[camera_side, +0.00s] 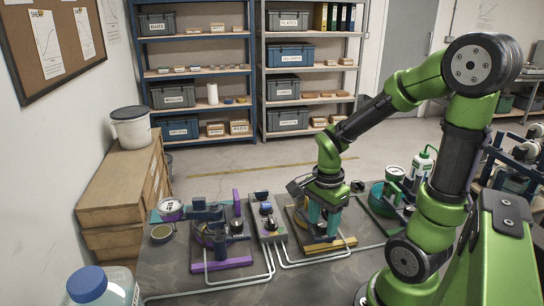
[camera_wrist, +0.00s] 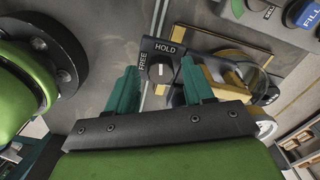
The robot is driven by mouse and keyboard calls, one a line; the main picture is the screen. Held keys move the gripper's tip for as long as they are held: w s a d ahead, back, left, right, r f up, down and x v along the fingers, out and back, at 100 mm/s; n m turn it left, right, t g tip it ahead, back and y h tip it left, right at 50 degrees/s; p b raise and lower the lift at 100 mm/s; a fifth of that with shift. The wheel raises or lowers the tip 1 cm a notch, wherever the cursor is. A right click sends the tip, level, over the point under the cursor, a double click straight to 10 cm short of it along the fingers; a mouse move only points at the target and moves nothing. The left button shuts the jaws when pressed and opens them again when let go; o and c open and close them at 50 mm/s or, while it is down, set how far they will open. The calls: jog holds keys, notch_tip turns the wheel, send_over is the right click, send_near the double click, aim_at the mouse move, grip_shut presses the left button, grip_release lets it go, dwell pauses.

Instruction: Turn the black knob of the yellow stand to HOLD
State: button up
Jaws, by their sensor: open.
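The yellow stand (camera_side: 335,246) is at the middle right of the bench in the side view, largely covered by my gripper (camera_side: 323,226). In the wrist view its black knob (camera_wrist: 160,68) shows on a dark plate, with FREE lettered at its left and HOLD above it. A pale line on the knob runs roughly up and down in the picture; which end points is hard to tell. My gripper (camera_wrist: 160,72) is open, with a teal finger on each side of the knob and a gap visible on both sides. The knob is hidden in the side view.
A purple stand (camera_side: 222,264) is at the left, and a grey control box (camera_side: 266,222) stands between it and the yellow stand. A green-based stand (camera_side: 378,222) is close on the right. Pale pipes (camera_side: 268,272) run along the bench front.

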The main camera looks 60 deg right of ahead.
aim_at(322, 223)
jog(key=n, duration=0.9)
notch_tip(322, 223, up, 17)
jog(key=w+a+f+n+t+y, duration=0.25)
jog(key=a+n+t, duration=0.55)
jog(key=a, duration=0.4)
jog(key=w+d+r+m+g+h, duration=0.1)
jog(key=w+d+r+m+g, duration=0.2)
jog(key=d, duration=0.5)
jog(key=d+r+m+g+h, duration=0.1)
jog(key=d+r+g+h, duration=0.1)
jog(key=d+g, duration=0.45)
jog(key=shift+t+y, duration=0.25)
jog(key=shift+t, duration=0.5)
jog(key=f, duration=0.5)
jog(key=d+f, duration=0.1)
jog(key=f, duration=1)
jog(key=shift+s+d+f, duration=0.1)
jog(key=shift+d, duration=0.25)
notch_tip(322, 223, up, 21)
